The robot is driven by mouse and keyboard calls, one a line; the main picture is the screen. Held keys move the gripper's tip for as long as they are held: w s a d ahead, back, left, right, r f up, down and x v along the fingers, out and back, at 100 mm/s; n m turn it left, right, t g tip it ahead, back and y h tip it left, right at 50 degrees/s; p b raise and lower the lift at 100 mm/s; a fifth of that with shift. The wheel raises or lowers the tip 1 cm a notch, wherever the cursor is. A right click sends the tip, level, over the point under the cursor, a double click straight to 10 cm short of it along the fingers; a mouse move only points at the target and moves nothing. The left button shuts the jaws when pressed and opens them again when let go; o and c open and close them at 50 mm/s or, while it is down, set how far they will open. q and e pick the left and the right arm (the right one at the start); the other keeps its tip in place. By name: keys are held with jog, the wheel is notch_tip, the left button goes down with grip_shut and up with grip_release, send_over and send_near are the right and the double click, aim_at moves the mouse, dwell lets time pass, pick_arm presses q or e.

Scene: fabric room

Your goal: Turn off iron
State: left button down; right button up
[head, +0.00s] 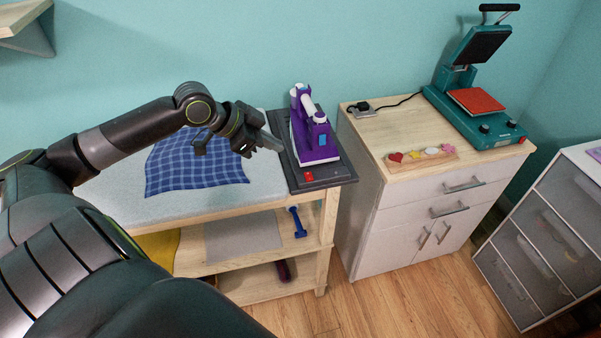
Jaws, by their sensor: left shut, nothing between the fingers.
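The purple and white iron (314,140) stands on a dark grey base plate (325,175) at the right end of the ironing table. A small red switch (308,177) sits on the front left of that base plate; whether it is lit or which way it is set is too small to tell. My left gripper (276,144) is shut and empty, just left of the iron and above the left edge of the base plate. Its fingertips point right toward the iron, with a small gap seen between them. My right gripper is not in view.
A blue checked cloth (200,170) lies on the padded table top (130,203) under my left arm. To the right, a wooden-topped cabinet (400,128) bears a teal heat press (475,115) and a small tray (420,158). A grey drawer unit (545,235) stands far right. Wooden floor (410,295) is clear in front.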

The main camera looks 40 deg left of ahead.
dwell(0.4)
pick_arm(q)
send_over(309, 176)
jog(key=s, duration=0.1)
jog(key=f, duration=0.4)
jog(key=a+f, duration=0.1)
jog(key=f, duration=0.2)
jog(key=shift+s, duration=0.15)
notch_tip(309, 176, down, 3)
jog(key=shift+a+r+p, duration=0.15)
jog(key=shift+r+p, duration=0.05)
jog(key=shift+p, duration=0.25)
jog(key=shift+a+f, duration=0.1)
jog(key=shift+f, duration=0.55)
